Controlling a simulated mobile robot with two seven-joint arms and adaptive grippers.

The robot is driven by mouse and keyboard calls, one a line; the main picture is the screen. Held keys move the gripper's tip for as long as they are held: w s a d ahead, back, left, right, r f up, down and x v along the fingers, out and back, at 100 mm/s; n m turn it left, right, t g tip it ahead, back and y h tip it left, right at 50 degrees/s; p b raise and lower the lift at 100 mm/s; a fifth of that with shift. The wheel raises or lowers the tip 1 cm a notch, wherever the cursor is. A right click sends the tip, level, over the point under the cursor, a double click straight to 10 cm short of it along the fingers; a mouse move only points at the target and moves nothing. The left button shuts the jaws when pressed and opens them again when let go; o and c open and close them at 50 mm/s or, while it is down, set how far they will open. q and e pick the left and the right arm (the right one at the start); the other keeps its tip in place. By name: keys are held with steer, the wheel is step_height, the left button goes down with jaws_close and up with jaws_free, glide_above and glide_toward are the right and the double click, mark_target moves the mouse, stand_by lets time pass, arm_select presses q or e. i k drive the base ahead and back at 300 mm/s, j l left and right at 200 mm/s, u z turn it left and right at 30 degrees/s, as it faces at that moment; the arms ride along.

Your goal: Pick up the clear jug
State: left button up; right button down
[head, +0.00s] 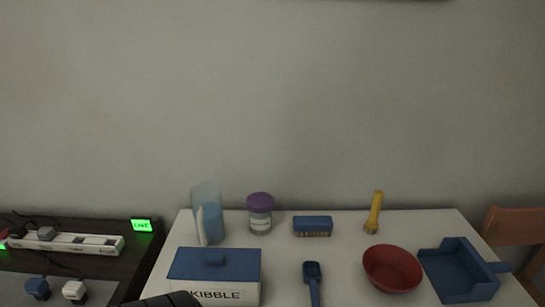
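The clear jug (208,207) stands upright at the back left of the white table (345,255). Its upper part is see-through, its lower part looks filled with blue, and a pale handle shows on its front left side. A dark part of what looks like my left gripper (172,299) shows at the bottom edge, in front of the kibble box and well short of the jug. Its fingers cannot be made out. My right gripper is not in view.
The blue-lidded kibble box (215,266) stands in front of the jug. A purple-lidded jar (260,213) is close to its right. Further right are a blue brush (312,226), yellow flashlight (374,212), blue scoop (312,283), red bowl (392,269) and blue dustpan (459,270).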

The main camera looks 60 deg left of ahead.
mark_target(206, 196)
steer(key=u, duration=2.3)
steer(key=l+z, duration=0.15)
steer(key=z, duration=1.3)
steer(key=u, duration=1.5)
steer(key=i, duration=0.05)
